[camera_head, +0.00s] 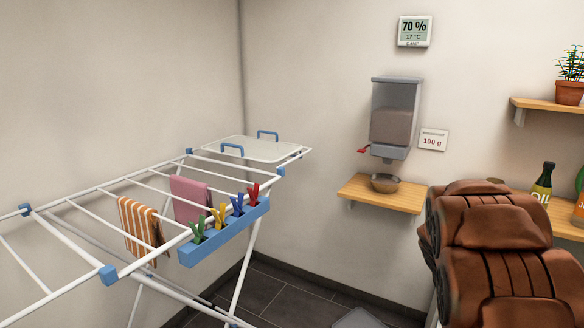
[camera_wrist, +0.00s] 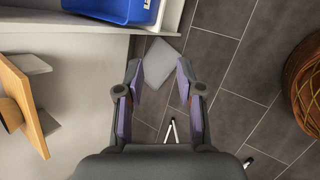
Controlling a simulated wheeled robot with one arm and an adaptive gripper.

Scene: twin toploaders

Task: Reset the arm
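My arm fills the lower right of the head view as brown, padded links; the gripper itself does not show there. In the wrist view my gripper (camera_wrist: 160,85) points down toward the dark tiled floor. Its two fingers are spread apart with nothing between them. A flat grey square (camera_wrist: 165,62) lies on the floor beyond the fingertips, and it also shows at the bottom of the head view (camera_head: 359,319).
A white drying rack (camera_head: 66,240) with cloths and a blue peg box (camera_head: 226,236) stands left. A dispenser (camera_head: 394,112) hangs above a shelf (camera_head: 365,193) with a bowl (camera_head: 385,183). The wrist view shows a blue bin (camera_wrist: 112,8) and a woven basket (camera_wrist: 305,85).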

